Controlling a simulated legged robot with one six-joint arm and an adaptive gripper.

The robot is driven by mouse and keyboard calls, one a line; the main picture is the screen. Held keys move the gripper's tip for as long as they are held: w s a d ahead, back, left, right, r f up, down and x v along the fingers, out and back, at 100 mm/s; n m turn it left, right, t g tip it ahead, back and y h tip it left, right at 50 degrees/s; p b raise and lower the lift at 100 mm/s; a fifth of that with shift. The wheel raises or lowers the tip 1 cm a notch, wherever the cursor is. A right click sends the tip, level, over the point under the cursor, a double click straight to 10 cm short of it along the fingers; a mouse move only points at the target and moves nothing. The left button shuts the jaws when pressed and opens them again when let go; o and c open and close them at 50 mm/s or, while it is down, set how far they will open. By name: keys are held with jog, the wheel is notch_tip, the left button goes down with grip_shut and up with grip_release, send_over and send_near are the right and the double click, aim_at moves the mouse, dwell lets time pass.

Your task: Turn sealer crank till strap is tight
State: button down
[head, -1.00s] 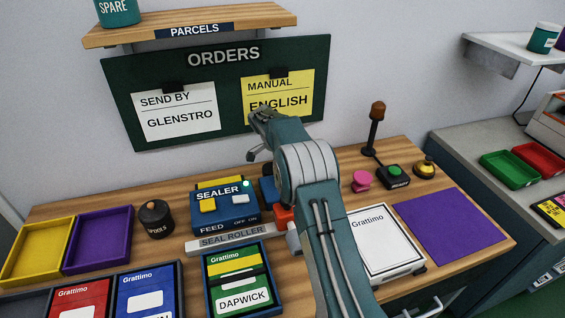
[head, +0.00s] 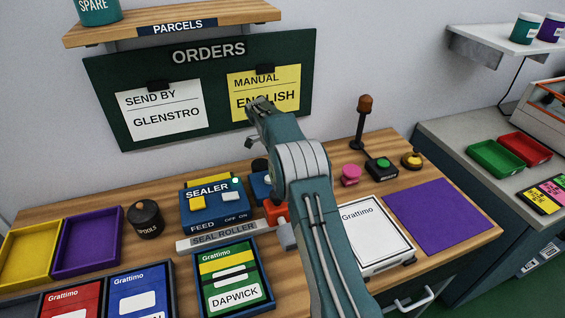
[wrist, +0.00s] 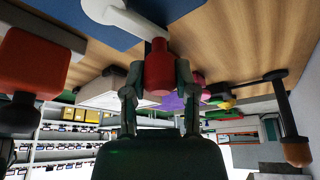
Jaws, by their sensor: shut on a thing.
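The blue sealer (head: 213,208) stands at the middle back of the bench, with a yellow button, a pale switch and a small lit lamp. In the wrist view my gripper (wrist: 158,74) is shut on the crank's red knob (wrist: 157,62), one finger on each side. The crank's white arm (wrist: 122,17) runs from the knob to the upper left. In the head view my arm hides the gripper. A green Grattimo packet (head: 236,284) marked DAPWICK lies before the roller. I cannot make out how tight the strap is.
A white Grattimo packet (head: 370,240) and purple mat (head: 440,215) lie right of my arm. A lamp post (head: 362,122) and pink knob (head: 350,174) stand behind. Left are a dark pot (head: 146,218), a purple tray (head: 117,240) and a yellow tray (head: 30,283).

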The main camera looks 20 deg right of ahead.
jog(key=shift+s+a+f, duration=0.1)
jog(key=shift+f, duration=0.05)
jog(key=shift+c, duration=1.9)
grip_release()
jog(key=v, duration=0.7)
jog(key=shift+r, duration=0.3)
